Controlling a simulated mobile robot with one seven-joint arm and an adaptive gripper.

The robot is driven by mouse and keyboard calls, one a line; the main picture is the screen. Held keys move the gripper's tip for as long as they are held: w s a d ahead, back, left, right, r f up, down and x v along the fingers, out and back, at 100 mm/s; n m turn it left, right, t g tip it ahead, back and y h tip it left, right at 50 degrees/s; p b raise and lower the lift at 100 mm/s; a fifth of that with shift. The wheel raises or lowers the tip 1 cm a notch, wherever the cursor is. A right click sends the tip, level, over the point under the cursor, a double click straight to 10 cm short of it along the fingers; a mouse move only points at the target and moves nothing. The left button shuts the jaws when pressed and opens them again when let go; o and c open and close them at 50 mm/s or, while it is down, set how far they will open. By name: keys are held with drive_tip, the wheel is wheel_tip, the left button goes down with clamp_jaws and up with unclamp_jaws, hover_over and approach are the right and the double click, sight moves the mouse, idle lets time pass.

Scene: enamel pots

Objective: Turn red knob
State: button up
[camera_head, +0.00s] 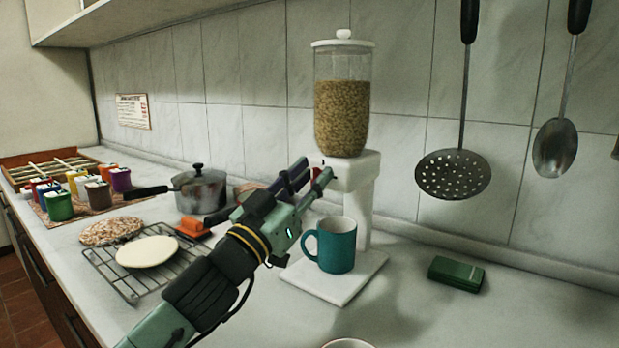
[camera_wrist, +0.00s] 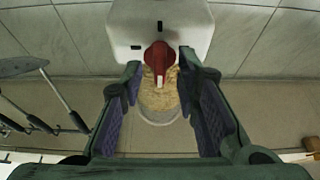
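The red knob (camera_wrist: 159,57) is on the white front of the dispenser (camera_wrist: 190,22), with a pale bar on it. In the wrist view it lies between the two fingers of my gripper (camera_wrist: 160,66), with a visible gap on each side. My gripper is open and holds nothing. In the head view my gripper (camera_head: 314,170) is at the front of the white dispenser stand (camera_head: 358,190), below the clear hopper of grain (camera_head: 341,115). The fingers largely hide the knob there. How deep the fingertips reach around the knob is hard to tell.
A teal mug (camera_head: 337,246) stands on the dispenser's base (camera_head: 345,284), below my gripper. A pot (camera_head: 200,190), a wire rack (camera_head: 120,278) and several colored jars lie to the left. A green box (camera_head: 456,273) lies right. A skimmer (camera_head: 453,174) and spoon (camera_head: 556,146) hang right.

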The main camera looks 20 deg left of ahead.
drive_tip(key=shift+c, duration=0.5)
clamp_jaws()
drive_tip(key=shift+m+h, duration=0.4)
drive_tip(key=shift+m, duration=0.3)
drive_tip(key=m+g+h, duration=0.1)
drive_tip(key=m, duration=0.3)
drive_tip(key=m+g+h, duration=0.2)
drive_tip(key=m, duration=0.2)
drive_tip(key=shift+d, duration=0.15)
drive_tip(key=m+g, duration=0.1)
drive_tip(key=m, duration=0.3)
drive_tip(key=m+g, duration=0.2)
drive_tip(key=m, duration=0.2)
drive_tip(key=m+g, duration=0.2)
drive_tip(key=m, duration=0.2)
drive_tip(key=shift+s+d+f+m+h, duration=0.15)
drive_tip(key=shift+f+m+h, duration=0.15)
drive_tip(key=shift+f+m, duration=0.1)
